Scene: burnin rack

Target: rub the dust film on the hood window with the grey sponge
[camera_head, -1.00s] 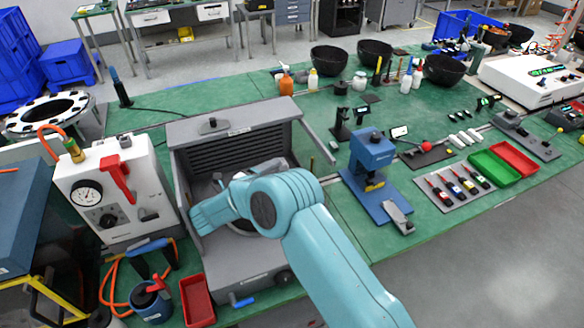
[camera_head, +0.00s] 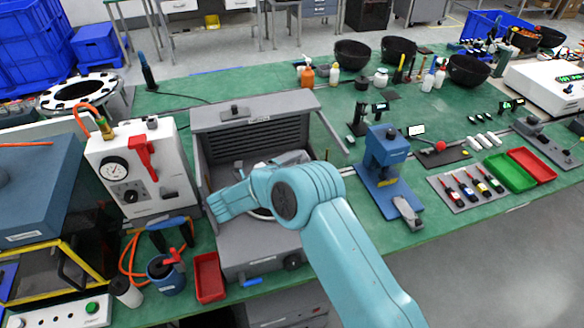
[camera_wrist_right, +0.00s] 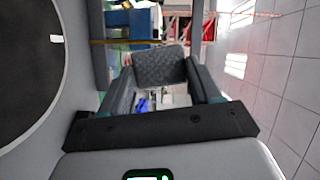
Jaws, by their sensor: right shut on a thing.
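My right gripper (camera_wrist_right: 165,85) is shut on the grey sponge (camera_wrist_right: 158,68), a dark, textured pad between its two fingers in the right wrist view. In the head view my teal right arm crosses the open grey chamber in the middle; its gripper and the sponge are hidden there. A blue-grey cabinet at the lower left has a yellow-edged dark pane (camera_head: 60,270), which looks like the hood window. I cannot make out a dust film on it. No contact between sponge and pane shows. My left gripper is not in view.
The open grey chamber (camera_head: 265,262) stands on the green table. A white gauge box (camera_head: 125,190), a blue pot (camera_head: 165,280) and a red tray (camera_head: 208,277) stand between it and the cabinet. A blue press (camera_head: 385,160) is to the right.

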